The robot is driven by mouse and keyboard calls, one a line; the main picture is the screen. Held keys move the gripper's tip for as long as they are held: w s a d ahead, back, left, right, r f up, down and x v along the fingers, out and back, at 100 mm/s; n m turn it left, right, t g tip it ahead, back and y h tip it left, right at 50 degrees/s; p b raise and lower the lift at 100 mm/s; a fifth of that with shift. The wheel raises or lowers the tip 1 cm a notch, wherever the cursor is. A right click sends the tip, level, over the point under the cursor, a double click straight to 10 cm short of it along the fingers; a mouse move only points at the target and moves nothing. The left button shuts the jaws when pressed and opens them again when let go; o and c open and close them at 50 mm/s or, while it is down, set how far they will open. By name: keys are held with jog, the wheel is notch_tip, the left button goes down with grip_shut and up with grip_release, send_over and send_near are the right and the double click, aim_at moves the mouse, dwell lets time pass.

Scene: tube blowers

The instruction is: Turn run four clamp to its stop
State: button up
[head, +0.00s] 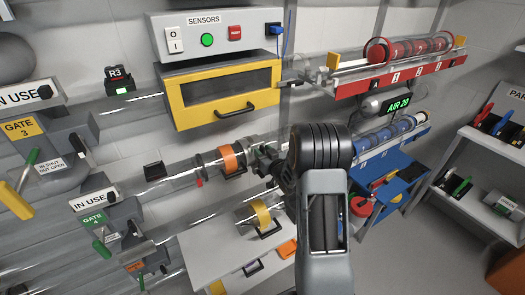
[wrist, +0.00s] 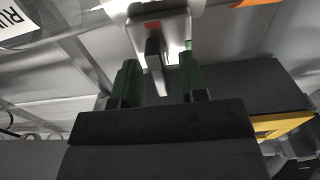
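In the wrist view, a pale clamp block with a small red mark (wrist: 155,25) sits under a clear tube. Its dark lever (wrist: 154,62) points toward me, between the two green fingers of my gripper (wrist: 158,58). The fingers are apart, with a visible gap on each side of the lever. A cut-off label at the top left reads "RU", so the run number cannot be read. In the head view, my gripper (head: 268,160) is at the clear tube, right of an orange collar (head: 233,160). My arm hides most of the clamp there.
A yellow-fronted sensor box (head: 225,95) hangs above the tube. Gate 4 (head: 95,220) and gate 3 (head: 20,128) are at the left. Racks and a shelf stand at the right.

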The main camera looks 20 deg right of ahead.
jog(key=shift+w, duration=0.3)
grip_shut()
dwell(0.3)
